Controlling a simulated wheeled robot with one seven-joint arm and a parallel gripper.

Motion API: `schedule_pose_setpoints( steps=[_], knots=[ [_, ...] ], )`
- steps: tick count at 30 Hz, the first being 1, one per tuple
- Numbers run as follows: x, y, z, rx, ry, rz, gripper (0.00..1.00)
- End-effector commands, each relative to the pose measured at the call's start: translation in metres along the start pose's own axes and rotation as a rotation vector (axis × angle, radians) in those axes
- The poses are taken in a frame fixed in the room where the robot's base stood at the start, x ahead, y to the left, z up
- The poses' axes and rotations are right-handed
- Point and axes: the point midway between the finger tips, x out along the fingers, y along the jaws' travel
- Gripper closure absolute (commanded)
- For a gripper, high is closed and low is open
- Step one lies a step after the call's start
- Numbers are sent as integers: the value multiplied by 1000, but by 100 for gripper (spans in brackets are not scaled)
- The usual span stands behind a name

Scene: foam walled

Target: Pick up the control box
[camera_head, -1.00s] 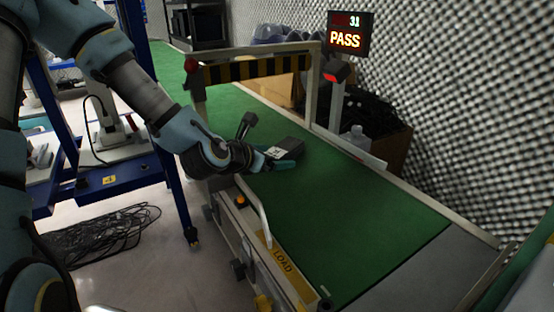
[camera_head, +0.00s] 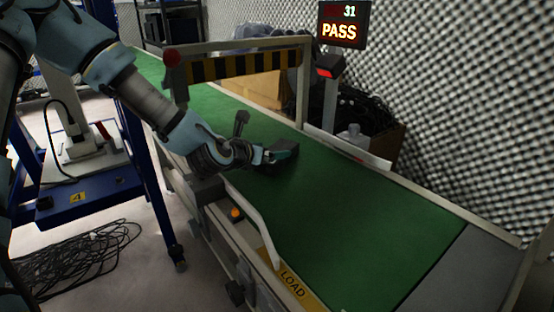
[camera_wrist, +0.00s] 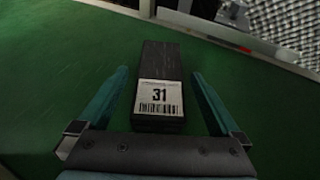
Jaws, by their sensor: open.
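The control box is a dark box lying on the green conveyor belt (camera_head: 350,215). In the wrist view the control box (camera_wrist: 161,62) has a white label with "31" and a barcode on its near part. My gripper (camera_wrist: 160,88) is open, with one teal finger on each side of the box and a gap on both sides. In the head view my gripper (camera_head: 283,155) is low at the belt, and the control box (camera_head: 283,146) is partly hidden by it.
A striped gate (camera_head: 245,67) spans the belt behind my arm. A display reading "31 PASS" (camera_head: 342,26) and a scanner (camera_head: 330,66) stand at the far side. A rail (camera_head: 255,220) runs along the near edge. The belt is clear to the lower right.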

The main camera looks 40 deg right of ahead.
Motion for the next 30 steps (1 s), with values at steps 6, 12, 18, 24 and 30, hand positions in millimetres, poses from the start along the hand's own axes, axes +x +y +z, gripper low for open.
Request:
schedule_pose_setpoints(
  steps=[6, 12, 18, 24, 30],
  knots=[
    [34, -1, -7, 3, -2, 0, 0],
    [46, -1, -5, 1, 0, 0, 0],
    [45, -1, -4, 1, 0, 0, 2],
    [45, -1, -4, 1, 0, 0, 25],
    [45, -1, -4, 1, 0, 0, 47]
  ],
)
